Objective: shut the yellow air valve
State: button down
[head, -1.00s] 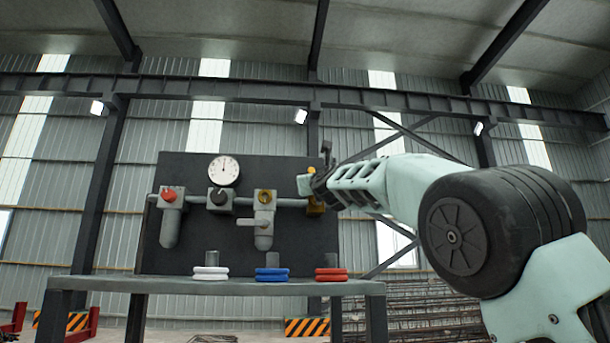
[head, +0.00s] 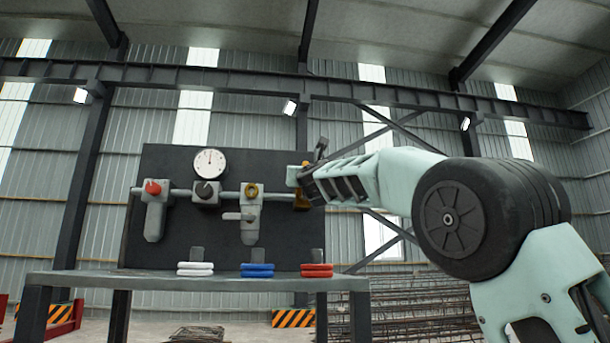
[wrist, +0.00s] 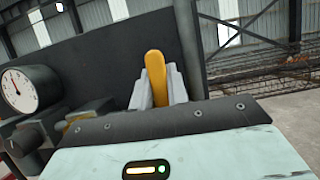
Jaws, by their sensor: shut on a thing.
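The yellow air valve (head: 301,201) is at the right edge of the dark panel in the head view, mostly hidden behind my gripper (head: 300,176). In the wrist view its yellow handle (wrist: 155,66) stands nearly upright between the two grey fingers of my gripper (wrist: 158,88). The fingers are shut on the handle, whose tip sticks out past them. The valve body and the pipe joint behind it are hidden, so I cannot tell how far the valve is turned.
The panel (head: 185,238) also bears a white gauge (head: 210,162), a red knob (head: 153,187) and a grey filter unit with a yellow ring (head: 249,215). White, blue and red coils (head: 316,270) are below, above the bench (head: 180,283). Rebar (head: 425,305) lies behind at right.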

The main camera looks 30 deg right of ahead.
jog(key=c, duration=1.4)
grip_release()
jog(key=shift+d, duration=0.1)
jog(key=shift+o, duration=0.2)
jog(key=shift+s+f, duration=0.1)
jog(key=b+v, duration=0.9)
jog(key=v, duration=0.8)
